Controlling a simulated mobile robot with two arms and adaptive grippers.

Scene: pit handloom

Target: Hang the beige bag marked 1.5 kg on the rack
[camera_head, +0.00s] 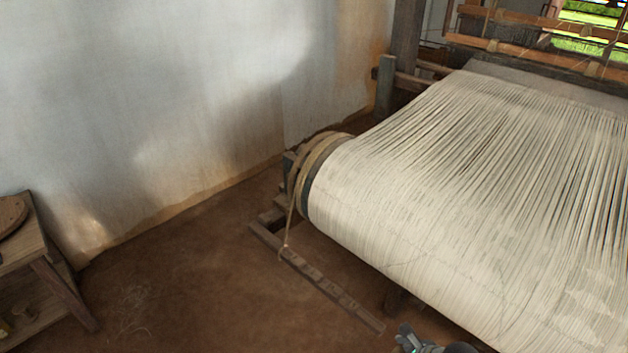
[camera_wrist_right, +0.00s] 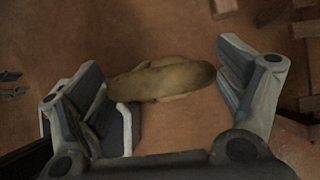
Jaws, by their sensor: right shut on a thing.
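In the right wrist view, my right gripper (camera_wrist_right: 178,92) is shut on a rounded tan-beige bag (camera_wrist_right: 165,82), which lies between its two fingers. The bag is seen from above and brown floor shows around it; no 1.5 kg mark can be read. In the head view, part of a grey gripper shows at the bottom edge, below the loom's cloth roll; I cannot tell which arm it belongs to. A small grey pronged shape at the left edge of the right wrist view may be my left gripper. I cannot make out a rack for certain in either view.
The loom's wide pale warp (camera_head: 450,180) fills the right of the head view. A rope hangs from its beam to a long wooden bar (camera_head: 325,290) near the floor. A wooden stool (camera_head: 45,270) stands at the left by the plaster wall (camera_head: 150,90). Bare floor lies between.

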